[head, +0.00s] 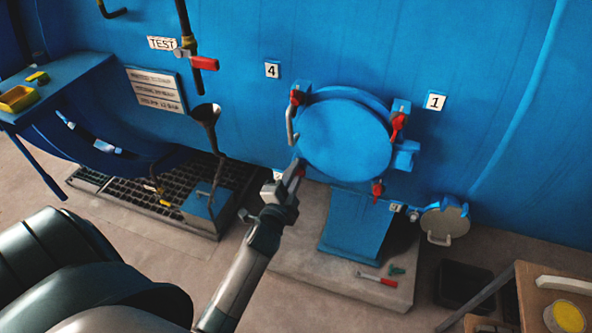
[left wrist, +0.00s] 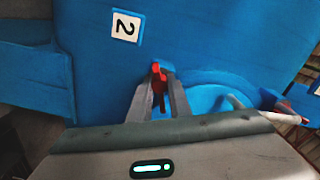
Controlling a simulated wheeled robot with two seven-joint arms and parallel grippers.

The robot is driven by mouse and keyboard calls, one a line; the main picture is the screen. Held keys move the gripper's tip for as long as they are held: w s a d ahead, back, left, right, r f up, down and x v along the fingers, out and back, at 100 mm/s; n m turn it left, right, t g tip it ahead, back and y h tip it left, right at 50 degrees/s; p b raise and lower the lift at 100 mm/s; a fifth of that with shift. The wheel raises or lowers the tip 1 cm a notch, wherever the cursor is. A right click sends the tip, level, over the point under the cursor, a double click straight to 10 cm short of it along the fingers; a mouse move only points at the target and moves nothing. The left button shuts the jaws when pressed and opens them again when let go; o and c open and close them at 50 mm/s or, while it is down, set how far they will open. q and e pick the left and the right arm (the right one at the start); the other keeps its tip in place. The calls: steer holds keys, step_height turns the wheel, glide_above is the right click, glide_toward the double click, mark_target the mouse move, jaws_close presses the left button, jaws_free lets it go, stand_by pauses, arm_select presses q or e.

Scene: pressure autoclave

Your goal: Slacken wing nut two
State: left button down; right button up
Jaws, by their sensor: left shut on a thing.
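The round blue autoclave door (head: 345,140) is closed against the big blue vessel, with red wing nuts around its rim. Wing nut two (head: 300,168) is at the door's lower left, mostly hidden by my left gripper (head: 293,180). In the left wrist view, the red wing nut (left wrist: 157,72) sits between the fingertips of my left gripper (left wrist: 160,86), which is shut on it. The label "2" (left wrist: 126,26) is just above and left of it there. My right gripper is in neither view.
Other red wing nuts sit at upper left (head: 297,97), upper right (head: 398,124) and lower right (head: 377,190) of the door. A blue pedestal (head: 354,226) stands below. A red-handled tool (head: 377,279) lies on the slab. A table (head: 530,290) is at lower right.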

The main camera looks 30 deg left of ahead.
arm_select(q)
steer(key=n, duration=0.3)
steer(key=shift+n+p, duration=0.75)
steer(key=shift+n, duration=1.35)
steer(key=c, duration=1.6)
jaws_free()
steer(key=shift+c, duration=0.2)
steer(key=shift+s, duration=0.15)
